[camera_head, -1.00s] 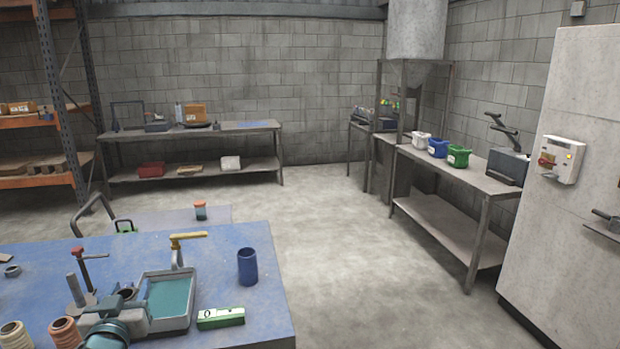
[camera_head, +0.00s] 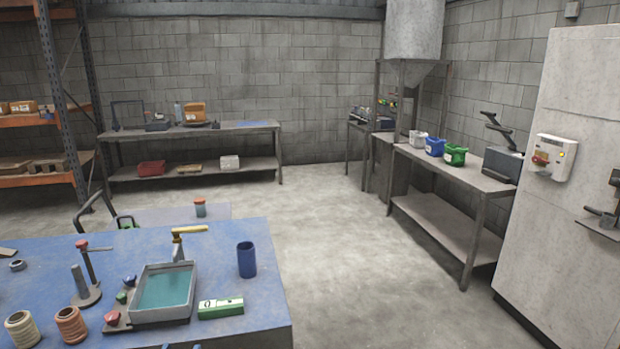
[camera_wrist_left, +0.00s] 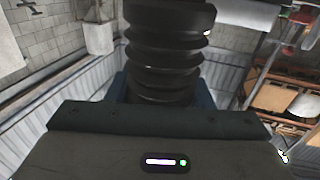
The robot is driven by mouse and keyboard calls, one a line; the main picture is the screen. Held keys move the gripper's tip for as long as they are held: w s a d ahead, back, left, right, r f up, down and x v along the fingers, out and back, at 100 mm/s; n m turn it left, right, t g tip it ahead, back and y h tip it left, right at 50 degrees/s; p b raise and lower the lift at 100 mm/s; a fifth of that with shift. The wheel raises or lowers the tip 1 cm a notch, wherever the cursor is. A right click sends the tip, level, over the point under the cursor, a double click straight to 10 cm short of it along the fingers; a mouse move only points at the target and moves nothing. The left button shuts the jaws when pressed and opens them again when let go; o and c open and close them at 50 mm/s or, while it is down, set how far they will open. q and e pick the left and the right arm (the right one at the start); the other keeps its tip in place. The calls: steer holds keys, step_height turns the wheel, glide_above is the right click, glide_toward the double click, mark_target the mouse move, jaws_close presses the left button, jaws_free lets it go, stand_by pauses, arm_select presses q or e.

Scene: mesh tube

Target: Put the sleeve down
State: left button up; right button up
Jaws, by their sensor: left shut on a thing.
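A black ribbed sleeve (camera_wrist_left: 168,50) stands out at the top middle of the left wrist view. My left gripper (camera_wrist_left: 165,90) is shut on it, with blue parts showing on both sides of its lower end. My right gripper is in neither view.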

arm_select(q)
steer(key=s+d+f, duration=0.3)
steer(key=s+d, duration=0.2)
steer(key=s, duration=0.3)
steer(key=shift+f, duration=0.3)
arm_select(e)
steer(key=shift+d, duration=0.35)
arm_select(q)
steer(key=shift+w, duration=0.1)
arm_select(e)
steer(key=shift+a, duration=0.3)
